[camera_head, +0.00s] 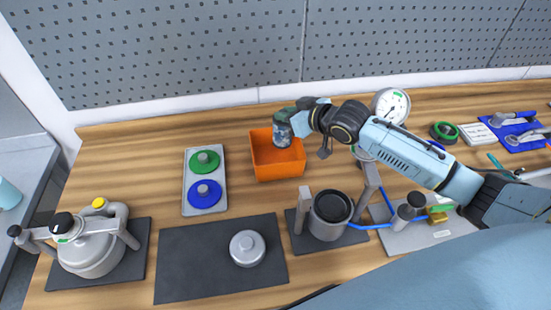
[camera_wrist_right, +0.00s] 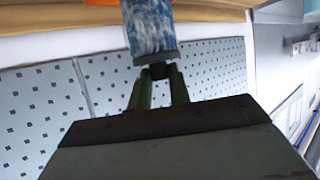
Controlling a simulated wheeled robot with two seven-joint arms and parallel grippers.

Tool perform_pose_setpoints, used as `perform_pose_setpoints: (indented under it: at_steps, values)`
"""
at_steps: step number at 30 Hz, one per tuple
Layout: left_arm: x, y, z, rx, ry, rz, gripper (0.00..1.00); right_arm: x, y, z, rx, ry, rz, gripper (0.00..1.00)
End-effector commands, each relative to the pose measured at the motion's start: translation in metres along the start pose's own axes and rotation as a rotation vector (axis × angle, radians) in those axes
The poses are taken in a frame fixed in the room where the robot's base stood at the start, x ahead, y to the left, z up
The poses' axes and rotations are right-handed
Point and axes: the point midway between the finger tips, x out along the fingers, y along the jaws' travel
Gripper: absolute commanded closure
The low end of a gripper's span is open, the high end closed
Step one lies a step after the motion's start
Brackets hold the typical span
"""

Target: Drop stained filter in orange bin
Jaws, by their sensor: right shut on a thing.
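The orange bin (camera_head: 265,157) stands on the wooden bench behind the dark mat. My right gripper (camera_head: 289,118) is above the bin's back right part. It is shut on the stained filter (camera_head: 282,131), a small cylinder with mottled blue and grey sides. In the right wrist view the filter (camera_wrist_right: 149,28) is held between the fingertips (camera_wrist_right: 158,72), with a strip of orange at the top edge. The filter overlaps the bin in the head view; I cannot tell how far above the floor of the bin it is. My left gripper is not in view.
A tray (camera_head: 205,207) with a green and a blue disc lies left of the bin. A dark mat (camera_head: 205,270) with a grey lid (camera_head: 247,248) is in front. A dark-topped pot (camera_head: 330,213) and a dial gauge (camera_head: 391,105) stand to the right.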

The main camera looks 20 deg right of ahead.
Motion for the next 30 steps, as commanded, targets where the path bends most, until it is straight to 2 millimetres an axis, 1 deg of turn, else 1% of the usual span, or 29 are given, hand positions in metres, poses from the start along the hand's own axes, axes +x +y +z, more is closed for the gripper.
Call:
perform_pose_setpoints:
  at_steps: [5, 6, 11, 19, 22, 26, 30]
  values:
    - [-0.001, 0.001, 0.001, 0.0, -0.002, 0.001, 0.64, -0.001, 0.0, -0.002, -0.001, 0.003, 0.0, 1.0]
    - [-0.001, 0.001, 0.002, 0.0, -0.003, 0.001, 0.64, -0.001, 0.0, -0.002, -0.001, 0.003, 0.0, 0.76]
    - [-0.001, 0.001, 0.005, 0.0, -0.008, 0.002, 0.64, -0.001, 0.0, -0.002, -0.001, 0.002, 0.0, 0.55]
    - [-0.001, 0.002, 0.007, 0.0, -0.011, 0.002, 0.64, -0.001, 0.0, 0.0, 0.0, -0.002, 0.0, 0.55]
    - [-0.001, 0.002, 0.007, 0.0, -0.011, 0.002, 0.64, -0.005, 0.001, 0.0, 0.0, -0.002, 0.001, 0.55]
    - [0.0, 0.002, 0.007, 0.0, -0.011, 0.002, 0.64, -0.021, 0.001, 0.001, -0.003, -0.003, 0.001, 0.55]
    - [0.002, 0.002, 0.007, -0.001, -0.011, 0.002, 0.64, -0.05, 0.001, 0.001, -0.004, -0.003, 0.001, 0.55]
